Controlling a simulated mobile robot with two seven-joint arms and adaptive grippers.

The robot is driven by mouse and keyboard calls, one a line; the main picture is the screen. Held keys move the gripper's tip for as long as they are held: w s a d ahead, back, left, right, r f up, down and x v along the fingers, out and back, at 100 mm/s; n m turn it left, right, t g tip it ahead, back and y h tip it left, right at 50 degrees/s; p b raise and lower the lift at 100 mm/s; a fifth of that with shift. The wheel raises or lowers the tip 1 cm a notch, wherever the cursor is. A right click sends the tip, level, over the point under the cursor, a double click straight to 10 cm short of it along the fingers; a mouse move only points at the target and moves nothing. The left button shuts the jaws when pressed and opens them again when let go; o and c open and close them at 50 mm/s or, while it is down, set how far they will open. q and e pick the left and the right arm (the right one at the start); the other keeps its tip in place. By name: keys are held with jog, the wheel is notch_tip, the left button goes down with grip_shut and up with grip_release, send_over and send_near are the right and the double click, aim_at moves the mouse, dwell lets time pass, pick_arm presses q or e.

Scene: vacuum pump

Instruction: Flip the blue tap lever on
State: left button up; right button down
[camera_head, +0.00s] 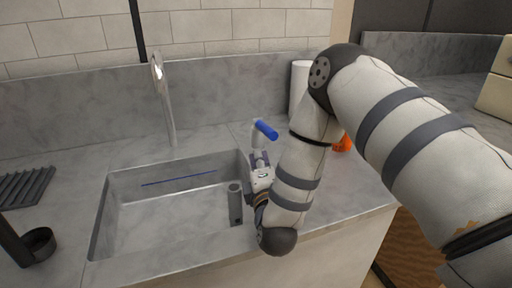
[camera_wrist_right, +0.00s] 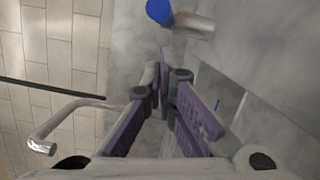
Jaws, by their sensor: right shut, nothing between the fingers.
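The blue tap lever (camera_head: 266,129) sits on top of a short pale metal tap post (camera_head: 257,138) on the counter behind the sink's right corner. In the right wrist view the end of the lever (camera_wrist_right: 159,11) shows as a blue round at the top edge, beside the metal post (camera_wrist_right: 195,24). My right gripper (camera_head: 260,156) is shut and empty, just in front of and below the lever. Its fingertips (camera_wrist_right: 165,56) point toward the post and lever; I cannot tell whether they touch.
The sink basin (camera_head: 125,215) lies left of my right gripper, with a grey cylinder (camera_head: 236,203) inside. The curved faucet (camera_head: 168,105) stands behind it. A white roll (camera_head: 299,88) and an orange item (camera_head: 343,143) are to the right. A dark rack (camera_head: 24,187) lies at left.

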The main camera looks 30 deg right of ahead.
aim_at(265, 129)
jog(key=x, duration=0.7)
jog(key=shift+w+d+f+b, duration=0.2)
jog(key=shift+w+b, duration=0.15)
jog(key=shift+b, duration=0.05)
pick_arm(q)
jog(key=shift+s+f+g, duration=0.3)
jog(key=shift+s+f, duration=0.3)
jog(key=shift+f, duration=0.05)
pick_arm(e)
jog(key=shift+w+d+r, duration=0.2)
jog(key=shift+w, duration=0.3)
